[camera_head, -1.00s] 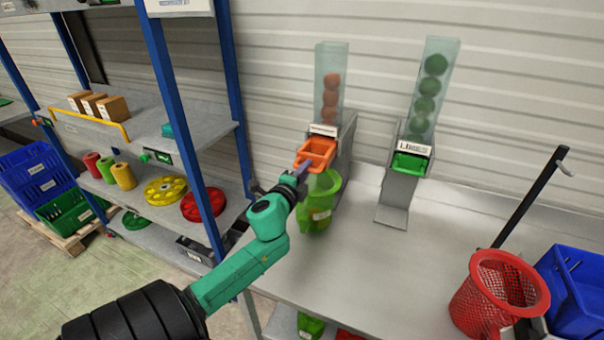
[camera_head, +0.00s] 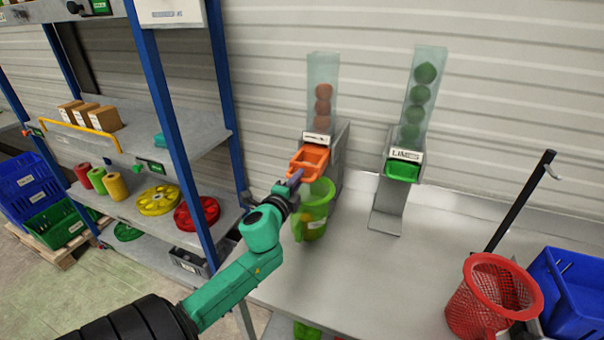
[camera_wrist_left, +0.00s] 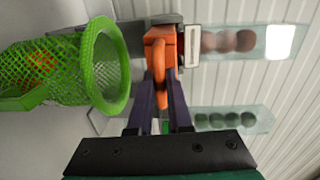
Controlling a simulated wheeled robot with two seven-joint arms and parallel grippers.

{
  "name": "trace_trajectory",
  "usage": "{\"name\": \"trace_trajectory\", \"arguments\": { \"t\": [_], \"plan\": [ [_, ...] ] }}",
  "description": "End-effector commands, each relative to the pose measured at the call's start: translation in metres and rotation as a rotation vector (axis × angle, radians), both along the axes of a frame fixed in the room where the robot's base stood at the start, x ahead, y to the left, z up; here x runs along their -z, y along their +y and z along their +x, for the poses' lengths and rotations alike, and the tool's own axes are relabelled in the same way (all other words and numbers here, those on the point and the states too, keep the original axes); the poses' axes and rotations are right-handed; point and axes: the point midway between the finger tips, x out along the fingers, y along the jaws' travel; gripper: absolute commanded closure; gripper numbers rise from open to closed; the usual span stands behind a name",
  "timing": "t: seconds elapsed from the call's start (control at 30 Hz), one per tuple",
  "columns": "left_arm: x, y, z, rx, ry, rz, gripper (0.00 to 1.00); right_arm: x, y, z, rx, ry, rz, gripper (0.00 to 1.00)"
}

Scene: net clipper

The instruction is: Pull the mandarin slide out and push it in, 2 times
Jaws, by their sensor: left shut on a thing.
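The orange mandarin slide (camera_head: 311,157) juts from the front of the left dispenser, under a clear chute with mandarins (camera_head: 323,105) stacked inside. My left gripper (camera_head: 297,179) is at the front of the slide. In the left wrist view, its two dark fingers (camera_wrist_left: 161,100) are shut on the orange handle (camera_wrist_left: 164,62) of the slide. A green net basket (camera_head: 314,208) hangs just below and right of the gripper; it is large at left in the wrist view (camera_wrist_left: 75,72), with something orange inside. My right gripper cannot be made out.
The lime dispenser with its green slide (camera_head: 402,171) stands to the right. A red net basket (camera_head: 480,305), a black post (camera_head: 522,200) and a blue crate (camera_head: 580,290) are at the table's right. A blue-post shelf (camera_head: 165,110) is left. The middle of the table (camera_head: 390,280) is clear.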

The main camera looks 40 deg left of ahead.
Motion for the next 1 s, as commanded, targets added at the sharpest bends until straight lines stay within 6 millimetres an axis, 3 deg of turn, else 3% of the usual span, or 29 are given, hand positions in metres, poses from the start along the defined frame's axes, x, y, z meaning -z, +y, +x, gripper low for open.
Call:
{"name": "trace_trajectory", "arguments": {
  "t": [1.0],
  "plan": [
    [0.005,0.022,0.068,0.003,0.007,-0.004,1.0,0.012,0.0,0.0,0.0,0.0,0.0,0.5]
  ]
}}
